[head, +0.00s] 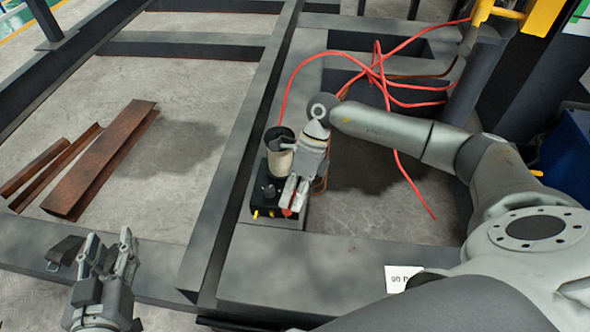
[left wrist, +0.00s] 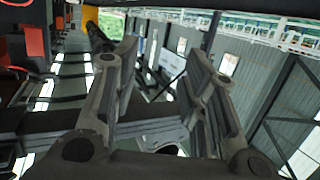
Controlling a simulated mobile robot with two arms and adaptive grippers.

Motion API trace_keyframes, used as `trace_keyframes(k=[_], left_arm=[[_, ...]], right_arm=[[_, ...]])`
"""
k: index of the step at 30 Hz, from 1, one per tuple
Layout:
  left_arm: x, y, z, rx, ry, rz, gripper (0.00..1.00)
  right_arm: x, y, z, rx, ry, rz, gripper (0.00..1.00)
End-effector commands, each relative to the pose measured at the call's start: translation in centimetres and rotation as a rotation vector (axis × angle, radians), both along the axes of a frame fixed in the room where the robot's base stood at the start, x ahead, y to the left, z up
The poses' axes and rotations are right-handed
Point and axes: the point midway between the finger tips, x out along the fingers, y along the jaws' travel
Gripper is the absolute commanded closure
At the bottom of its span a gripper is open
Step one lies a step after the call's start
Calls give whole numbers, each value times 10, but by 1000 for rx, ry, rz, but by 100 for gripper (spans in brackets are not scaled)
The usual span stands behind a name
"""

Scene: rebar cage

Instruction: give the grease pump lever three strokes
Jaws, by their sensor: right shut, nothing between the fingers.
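The grease pump (head: 278,160) has a pale cylinder with a dark open top on a black base. It stands on the dark steel frame at the middle of the head view. My right gripper (head: 294,195) reaches down over the right side of the pump. Its fingers are shut with nothing between them. A small red piece (head: 287,212) shows at the fingertips; I cannot tell if it is the lever's end, and the rest of the lever is hidden. My left gripper (head: 108,262) is open and empty at the lower left, far from the pump; its spread fingers fill the left wrist view (left wrist: 163,75).
Dark steel beams (head: 245,140) cross the floor around the pump. A red hose (head: 378,75) loops behind and right of it. Rusty steel sections (head: 105,160) lie on the floor at left. A blue box (head: 572,150) stands at the right edge.

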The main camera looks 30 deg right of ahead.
Motion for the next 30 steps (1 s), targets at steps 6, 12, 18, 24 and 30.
trace_keyframes(k=[6, 12, 18, 24, 30], left_arm=[[0, 0, 0, 0, 0, 0, 60], [2, -1, 5, -7, -31, -1, 60], [5, -5, 20, -28, -109, -8, 60], [6, -6, 26, -36, -142, -9, 60], [6, -6, 27, -36, -142, -9, 60]], right_arm=[[-1, -1, -1, -2, 2, 1, 100], [-2, 0, -5, -2, 2, 1, 100], [-4, 2, -11, -2, 2, 0, 100], [-6, 3, -14, -2, 2, 0, 100], [-6, 3, -13, -2, 2, 1, 100]])
